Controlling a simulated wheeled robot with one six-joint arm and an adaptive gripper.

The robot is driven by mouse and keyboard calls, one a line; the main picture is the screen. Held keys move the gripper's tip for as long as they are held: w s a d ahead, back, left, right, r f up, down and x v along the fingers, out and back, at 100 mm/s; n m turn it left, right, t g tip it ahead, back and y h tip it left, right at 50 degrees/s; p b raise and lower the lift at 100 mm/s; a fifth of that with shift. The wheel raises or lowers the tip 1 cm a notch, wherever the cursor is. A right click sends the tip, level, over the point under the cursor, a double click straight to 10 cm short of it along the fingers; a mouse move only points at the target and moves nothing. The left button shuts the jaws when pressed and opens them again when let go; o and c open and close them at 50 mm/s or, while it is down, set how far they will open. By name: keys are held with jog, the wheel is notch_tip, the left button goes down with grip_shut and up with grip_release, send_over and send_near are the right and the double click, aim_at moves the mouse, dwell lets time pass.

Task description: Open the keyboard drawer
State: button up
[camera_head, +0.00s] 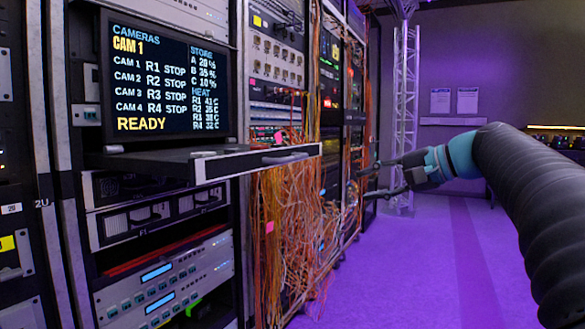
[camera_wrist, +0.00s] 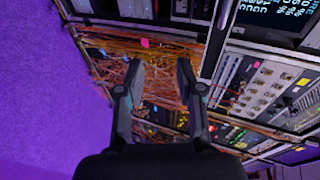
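The keyboard drawer (camera_head: 235,166) is a dark flat tray with a pale-edged front, below the monitor (camera_head: 168,75) in the rack. It juts out from the rack face, and a grey handle (camera_head: 285,157) sits on its front. No keyboard can be made out on it. My gripper (camera_head: 373,180) is to the right of the drawer and a little lower in the picture, apart from it. Its two fingers are spread with nothing between them, as the wrist view (camera_wrist: 160,68) also shows. The monitor's corner shows at the upper right of the wrist view.
A dense tangle of orange cables (camera_head: 290,220) hangs below and beside the drawer. Rack units (camera_head: 165,285) fill the space under it. A white truss (camera_head: 404,100) stands farther back. The purple-lit floor (camera_head: 430,260) is open to the right of the racks.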

aim_at(298, 158)
jog(key=s+a+r+n+y, duration=0.1)
jog(key=s+a+r+y, duration=0.25)
jog(key=r, duration=0.45)
jog(key=shift+g+h, duration=0.25)
jog(key=shift+g, duration=0.15)
jog(key=x, duration=0.9)
jog(key=b+x, duration=0.1)
jog(key=x, duration=0.4)
jog(key=shift+s+f, duration=0.1)
jog(key=shift+f, duration=0.25)
jog(key=shift+d, duration=0.1)
grip_shut()
